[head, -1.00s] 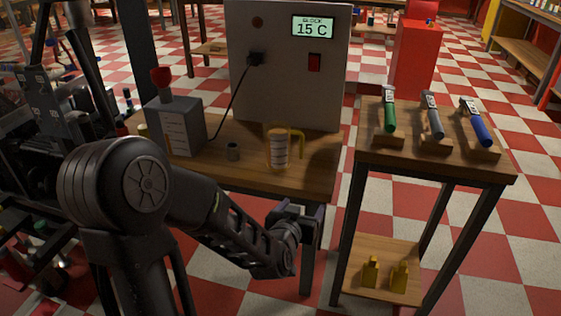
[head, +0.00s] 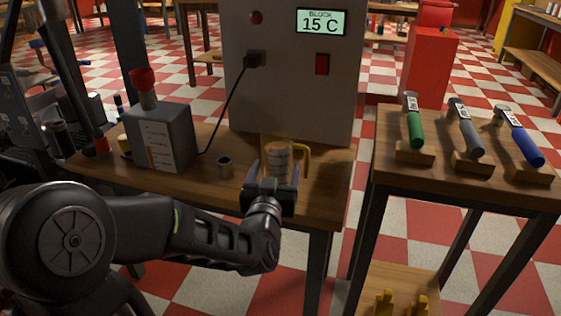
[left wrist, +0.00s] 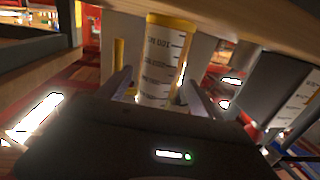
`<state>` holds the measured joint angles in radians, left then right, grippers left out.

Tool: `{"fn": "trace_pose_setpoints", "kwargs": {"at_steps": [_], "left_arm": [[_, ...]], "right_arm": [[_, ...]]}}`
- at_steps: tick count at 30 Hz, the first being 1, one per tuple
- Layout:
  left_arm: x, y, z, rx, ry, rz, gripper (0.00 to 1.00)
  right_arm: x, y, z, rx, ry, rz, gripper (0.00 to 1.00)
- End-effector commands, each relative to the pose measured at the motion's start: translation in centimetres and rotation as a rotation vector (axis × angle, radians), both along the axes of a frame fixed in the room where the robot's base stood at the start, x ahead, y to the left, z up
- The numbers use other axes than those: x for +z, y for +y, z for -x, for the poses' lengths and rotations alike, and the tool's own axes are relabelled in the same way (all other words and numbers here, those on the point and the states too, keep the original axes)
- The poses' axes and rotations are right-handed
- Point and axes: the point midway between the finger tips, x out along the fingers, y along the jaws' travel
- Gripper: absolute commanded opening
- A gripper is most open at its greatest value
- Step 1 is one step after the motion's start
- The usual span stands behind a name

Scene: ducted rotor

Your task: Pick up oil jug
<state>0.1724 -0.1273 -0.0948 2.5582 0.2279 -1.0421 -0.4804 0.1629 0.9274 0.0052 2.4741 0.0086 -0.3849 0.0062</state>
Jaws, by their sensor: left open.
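The oil jug (head: 279,158) is a pale cylinder with dark graduation marks, a yellow rim and a yellow handle on its right side in the head view. It stands upright on the wooden table in front of the grey panel. In the left wrist view the jug (left wrist: 160,62) stands between the two spread fingers. My left gripper (head: 271,176) is open, at the near side of the jug, with a finger to each side of it. Its lower part is hidden behind the gripper in the head view. My right gripper is not in view.
A cable runs to the tall panel (head: 290,90) behind. A side table (head: 480,185) holds green, grey and blue handled tools.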

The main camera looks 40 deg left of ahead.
Motion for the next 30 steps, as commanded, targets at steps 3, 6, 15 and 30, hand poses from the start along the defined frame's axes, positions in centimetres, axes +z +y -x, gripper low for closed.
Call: {"fn": "trace_pose_setpoints", "kwargs": {"at_steps": [3,6,15,30], "left_arm": [[0.0,0.0,0.0,0.0,0.001,0.0,0.75],[0.1,0.1,-0.3,0.0,0.002,0.001,0.75],[0.2,1.2,-2.2,0.001,0.004,0.002,0.75],[-0.2,1.8,-3.4,0.0,0.0,0.0,0.75]], "right_arm": [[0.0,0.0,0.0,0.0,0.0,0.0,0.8],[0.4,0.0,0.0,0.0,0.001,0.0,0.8],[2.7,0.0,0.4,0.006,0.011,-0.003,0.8],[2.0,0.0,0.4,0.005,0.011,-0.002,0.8]]}}
